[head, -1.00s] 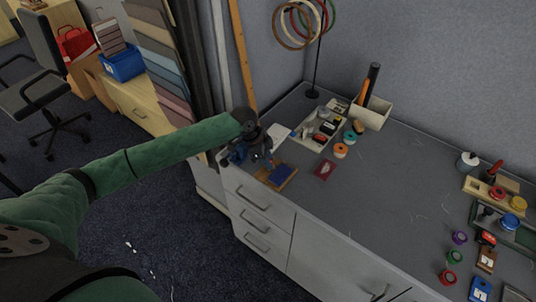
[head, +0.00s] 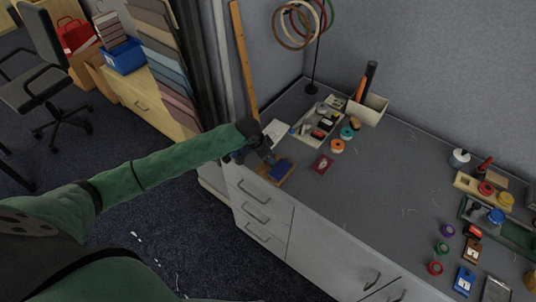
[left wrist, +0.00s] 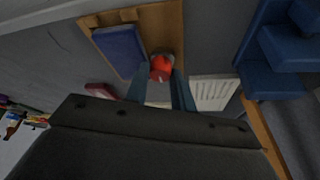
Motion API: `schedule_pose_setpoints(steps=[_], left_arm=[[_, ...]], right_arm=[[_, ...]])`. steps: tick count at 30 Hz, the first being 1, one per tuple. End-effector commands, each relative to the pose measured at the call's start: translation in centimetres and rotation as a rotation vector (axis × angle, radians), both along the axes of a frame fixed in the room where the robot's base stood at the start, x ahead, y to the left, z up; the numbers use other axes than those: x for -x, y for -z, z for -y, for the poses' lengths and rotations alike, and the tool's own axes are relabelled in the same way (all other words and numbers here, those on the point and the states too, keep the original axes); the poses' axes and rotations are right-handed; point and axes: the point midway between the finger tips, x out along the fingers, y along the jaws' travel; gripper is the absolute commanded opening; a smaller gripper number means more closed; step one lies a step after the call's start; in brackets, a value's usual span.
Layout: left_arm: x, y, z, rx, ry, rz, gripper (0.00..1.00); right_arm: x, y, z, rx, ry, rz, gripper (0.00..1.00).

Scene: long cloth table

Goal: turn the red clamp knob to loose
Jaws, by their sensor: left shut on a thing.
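The red clamp knob (left wrist: 161,68) shows in the left wrist view, at the edge of a wooden board (left wrist: 165,25) that carries a blue block (left wrist: 119,50). My left gripper (left wrist: 161,82) has one finger on each side of the knob and is shut on it. In the head view my left gripper (head: 266,156) is over the near left end of the table, close to the board and its blue block (head: 282,169). The knob is hidden there by my gripper. The knob's turn angle cannot be read. My right gripper is not in view.
A blue stepped object (left wrist: 285,50) stands close on the right in the left wrist view. A white card (head: 276,131), a dark red box (head: 321,165) and a tray of small parts (head: 318,125) lie near my gripper. The table's middle is mostly clear.

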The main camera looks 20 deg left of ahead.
Motion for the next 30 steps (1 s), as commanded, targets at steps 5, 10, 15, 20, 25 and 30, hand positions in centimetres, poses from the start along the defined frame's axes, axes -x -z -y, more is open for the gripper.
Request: schedule_pose_setpoints(steps=[5, 10, 15, 20, 25, 30], left_arm=[[0.0, 0.0, -0.1, -0.002, -0.009, 0.000, 0.02], [0.0, 0.0, -0.1, -0.001, -0.009, 0.000, 0.02], [0.0, 0.0, -0.1, -0.001, -0.009, 0.000, 0.38], [0.0, 0.0, 0.0, 0.000, -0.008, 0.000, 0.46], [0.0, 0.0, 0.0, 0.000, -0.008, 0.000, 0.46], [0.3, -1.0, -0.4, 0.000, -0.007, 0.001, 0.46]], right_arm=[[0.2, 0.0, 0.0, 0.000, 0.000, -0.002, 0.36], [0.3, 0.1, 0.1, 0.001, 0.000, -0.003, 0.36], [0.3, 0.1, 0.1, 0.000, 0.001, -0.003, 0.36], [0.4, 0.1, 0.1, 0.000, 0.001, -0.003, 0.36], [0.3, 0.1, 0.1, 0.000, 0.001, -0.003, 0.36], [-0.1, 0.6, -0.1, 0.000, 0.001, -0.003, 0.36]])
